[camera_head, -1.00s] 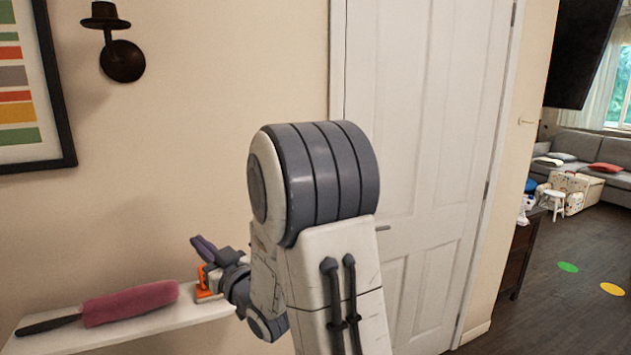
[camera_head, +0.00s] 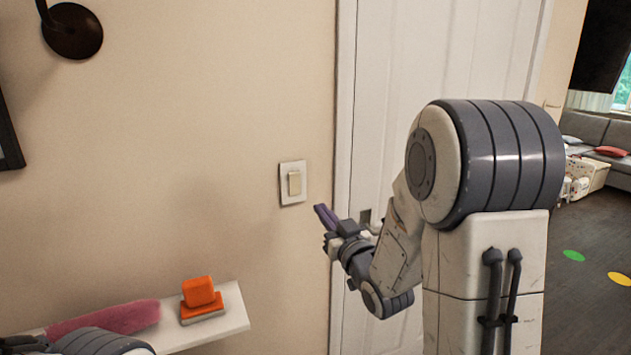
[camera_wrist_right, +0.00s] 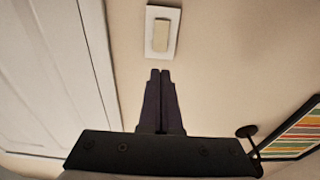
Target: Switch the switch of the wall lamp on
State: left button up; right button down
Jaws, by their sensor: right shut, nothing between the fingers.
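The wall switch (camera_head: 293,183) is a white plate with a cream rocker, on the beige wall just left of the door frame. In the right wrist view the switch (camera_wrist_right: 162,32) is straight beyond my fingertips, with a gap in the picture. The wall lamp (camera_head: 72,30) is dark, at the upper left, partly cut off by the frame. My right gripper (camera_head: 322,213) is shut and empty, a little right of and below the switch. It also shows in the right wrist view (camera_wrist_right: 160,75).
A white shelf (camera_head: 236,312) below the switch holds an orange block-like item (camera_head: 200,298) and a pink duster (camera_head: 105,318). The white door (camera_head: 395,90) stands right of the switch. The wall around the switch is clear.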

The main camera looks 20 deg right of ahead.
aim_at(296, 177)
pick_arm(q)
jog(key=o, duration=0.8)
pick_arm(e)
jog(key=w+p, duration=0.2)
jog(key=w, duration=0.2)
jog(key=w+r+p, duration=0.1)
jog(key=w+p, duration=0.1)
jog(key=w, duration=0.2)
jog(key=w+p, duration=0.2)
jog(key=w, duration=0.2)
jog(key=shift+w+a+r, duration=0.25)
jog(key=shift+w+r, duration=0.1)
jog(key=shift+r, duration=0.05)
pick_arm(q)
notch_tip(296, 177, up, 6)
jog(key=shift+r, duration=0.25)
pick_arm(e)
jog(key=shift+w, duration=0.6)
pick_arm(q)
jog(key=shift+p, duration=0.3)
